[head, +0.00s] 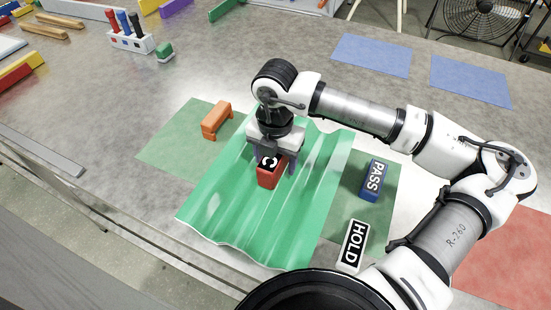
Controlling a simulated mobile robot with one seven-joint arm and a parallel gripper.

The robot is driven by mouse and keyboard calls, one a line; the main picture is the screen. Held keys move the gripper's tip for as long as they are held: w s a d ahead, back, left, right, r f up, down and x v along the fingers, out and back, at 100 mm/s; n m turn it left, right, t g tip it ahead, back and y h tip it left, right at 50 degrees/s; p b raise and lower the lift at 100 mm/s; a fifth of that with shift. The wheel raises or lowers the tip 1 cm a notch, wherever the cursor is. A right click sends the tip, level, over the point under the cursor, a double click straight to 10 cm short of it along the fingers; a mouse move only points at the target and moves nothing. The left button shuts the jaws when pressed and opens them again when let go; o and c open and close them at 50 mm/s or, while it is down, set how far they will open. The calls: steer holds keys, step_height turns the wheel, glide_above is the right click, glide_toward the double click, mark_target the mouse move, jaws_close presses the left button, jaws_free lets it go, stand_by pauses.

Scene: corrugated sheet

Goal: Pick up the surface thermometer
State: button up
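The likely surface thermometer is a red block with a black top face bearing a white "C"-like mark (268,177). It sits on the green corrugated sheet (225,215), near the sheet's middle. My gripper (276,164) points down right over it, with its fingers apart on either side of the block's upper part. A gap seems to show at the right finger; contact on the left is hard to tell. The gripper hides the block's far side.
An orange block (216,121) lies beyond the sheet's left edge on a green mat. A pen holder (131,43) is at the back left. Two blue mats lie bare at the back right.

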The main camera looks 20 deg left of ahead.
steer(key=c, duration=1.2)
step_height(320, 180, up, 20)
steer(key=b, duration=0.2)
steer(key=shift+b, duration=0.35)
